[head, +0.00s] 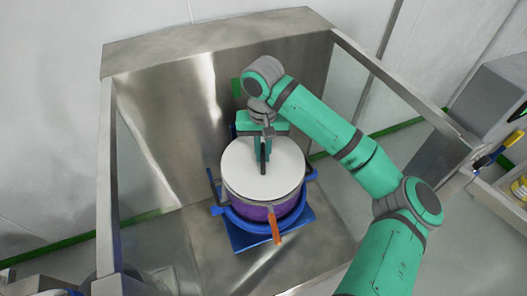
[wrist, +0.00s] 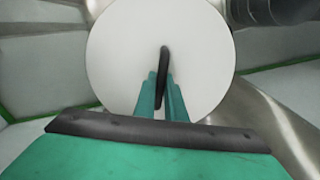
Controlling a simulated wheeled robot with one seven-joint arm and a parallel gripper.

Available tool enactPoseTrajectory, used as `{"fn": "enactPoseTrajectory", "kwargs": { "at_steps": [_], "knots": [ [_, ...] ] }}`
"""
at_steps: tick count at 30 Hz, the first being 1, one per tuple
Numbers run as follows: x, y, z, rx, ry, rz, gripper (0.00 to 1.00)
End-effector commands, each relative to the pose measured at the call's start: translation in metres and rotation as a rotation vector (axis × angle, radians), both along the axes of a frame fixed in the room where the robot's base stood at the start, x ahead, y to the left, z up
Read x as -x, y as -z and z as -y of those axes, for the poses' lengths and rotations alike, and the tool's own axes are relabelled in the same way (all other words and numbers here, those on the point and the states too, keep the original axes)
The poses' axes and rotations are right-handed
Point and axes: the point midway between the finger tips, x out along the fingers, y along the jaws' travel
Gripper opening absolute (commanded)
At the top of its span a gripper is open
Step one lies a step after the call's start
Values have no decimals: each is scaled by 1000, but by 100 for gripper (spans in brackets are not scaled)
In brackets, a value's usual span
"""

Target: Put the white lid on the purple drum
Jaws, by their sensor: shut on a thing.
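The white lid (head: 255,178) is a flat round disc with a dark upright handle (wrist: 163,65) at its middle. In the head view it lies over the top of the purple drum (head: 262,212), roughly centred; I cannot tell whether it is fully seated. The drum stands upright, and only its side below the lid shows. My gripper (head: 264,146) is above the lid and shut on its handle. The wrist view shows the fingers (wrist: 162,90) on either side of the handle, with the lid filling the middle; the drum is hidden there.
The drum sits in a blue cradle (head: 238,240) with an orange lever (head: 275,228) at the front. A grey machine (head: 490,100) stands at the right. The steel floor in front of the cradle is clear.

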Motion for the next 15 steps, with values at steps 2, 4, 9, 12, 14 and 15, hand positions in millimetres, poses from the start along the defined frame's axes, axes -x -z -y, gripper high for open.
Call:
{"fn": "enactPoseTrajectory", "kwargs": {
  "at_steps": [2, 4, 9, 12, 14, 15],
  "knots": [
    [0, 1, 0, 0, 0, 0, 0],
    [0, 2, 0, 0, 1, 0, 0],
    [0, 4, 1, 0, 2, 1, 0],
    [0, 5, 1, 0, 2, 1, 0],
    [0, 6, 1, 1, 2, 1, 0],
    [0, 7, 1, 1, 2, 1, 0]
  ]
}}
